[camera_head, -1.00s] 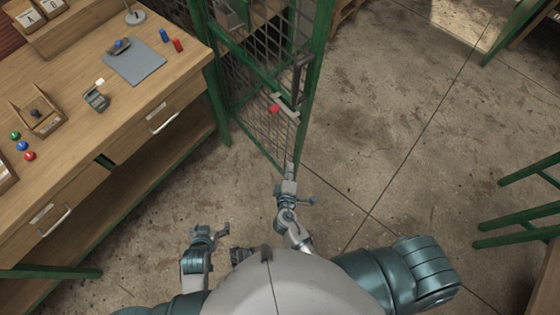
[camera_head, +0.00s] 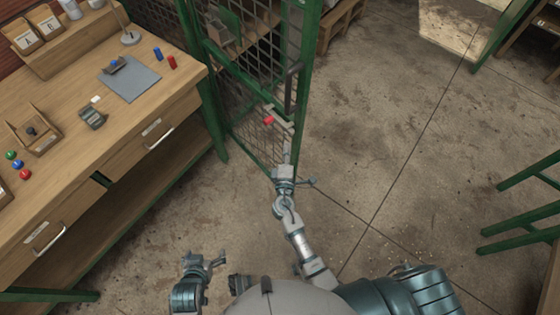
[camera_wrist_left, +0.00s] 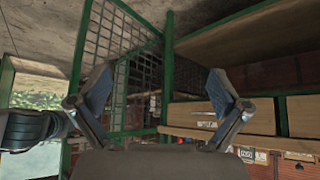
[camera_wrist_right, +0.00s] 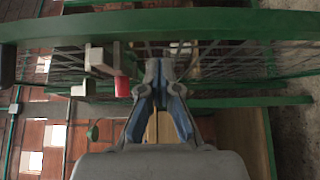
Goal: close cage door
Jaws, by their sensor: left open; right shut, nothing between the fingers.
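The cage door (camera_head: 307,60) is a green frame with wire mesh, standing upright beyond my grippers in the head view. It carries a dark vertical handle (camera_head: 292,88) and a latch with a red knob (camera_head: 268,119). How far it stands open is hard to tell. My right gripper (camera_head: 287,148) is shut and empty, close to the door's lower near edge below the latch. In the right wrist view its fingertips (camera_wrist_right: 159,68) are beside the red knob (camera_wrist_right: 122,87) and in front of green bars; contact cannot be told. My left gripper (camera_head: 216,262) is open and empty, lower left, away from the door.
A wooden workbench (camera_head: 60,165) with drawers stands left of the door, holding a grey mat (camera_head: 131,79) and small items. Green-legged furniture (camera_head: 525,205) stands at the right. The concrete floor (camera_head: 400,130) between is clear.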

